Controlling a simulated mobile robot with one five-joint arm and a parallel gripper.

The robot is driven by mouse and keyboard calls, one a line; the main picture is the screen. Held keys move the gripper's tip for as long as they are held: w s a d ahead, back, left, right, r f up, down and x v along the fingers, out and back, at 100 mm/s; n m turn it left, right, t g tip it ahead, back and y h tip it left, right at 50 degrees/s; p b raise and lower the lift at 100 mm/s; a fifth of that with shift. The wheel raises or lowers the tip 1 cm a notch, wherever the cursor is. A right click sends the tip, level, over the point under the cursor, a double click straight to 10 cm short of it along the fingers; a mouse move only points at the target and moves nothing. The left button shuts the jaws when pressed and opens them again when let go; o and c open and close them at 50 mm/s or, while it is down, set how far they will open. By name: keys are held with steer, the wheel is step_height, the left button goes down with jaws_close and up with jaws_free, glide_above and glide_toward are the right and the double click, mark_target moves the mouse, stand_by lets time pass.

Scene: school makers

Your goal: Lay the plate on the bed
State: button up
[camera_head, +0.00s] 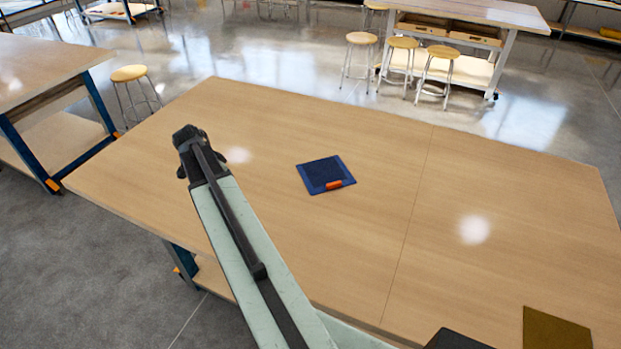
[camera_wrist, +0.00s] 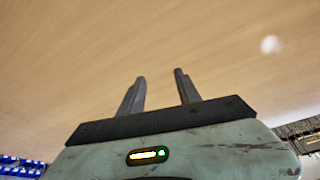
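A square blue plate-like piece (camera_head: 322,172) lies flat on the wooden table, with a dark speckled middle, a lighter blue border and an orange tab on its near edge. A flat brown-gold square (camera_head: 555,330) lies at the table's near right, cut off by the picture's bottom edge. I cannot tell for certain which is the plate and which is the bed. My gripper (camera_head: 188,142) is over the table's left part, left of the blue piece and apart from it. In the wrist view my gripper (camera_wrist: 160,76) has its two fingers spread with nothing between them; only bare wood shows beyond.
The wooden table (camera_head: 480,190) is mostly clear, with a seam right of the blue piece. A dark object (camera_head: 456,340) shows at the bottom edge. Another table (camera_head: 40,62) and a stool (camera_head: 130,74) stand left. More stools (camera_head: 402,44) and a workbench (camera_head: 480,12) stand behind.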

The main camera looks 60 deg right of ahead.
steer(key=s+d+f+m+g+b, duration=0.1)
steer(key=s+d+m, duration=0.2)
steer(key=s+d, duration=1.15)
steer(key=m+g, duration=0.1)
steer(key=m, duration=0.2)
glide_toward(333, 183)
steer(key=s, duration=0.1)
steer(key=shift+y, duration=0.3)
steer(key=b+x, duration=0.2)
steer(key=x, duration=0.1)
steer(key=b+x, duration=0.6)
steer(key=shift+w+d, duration=0.2)
steer(key=shift+w, duration=0.25)
steer(key=shift+r, duration=0.2)
jaws_close()
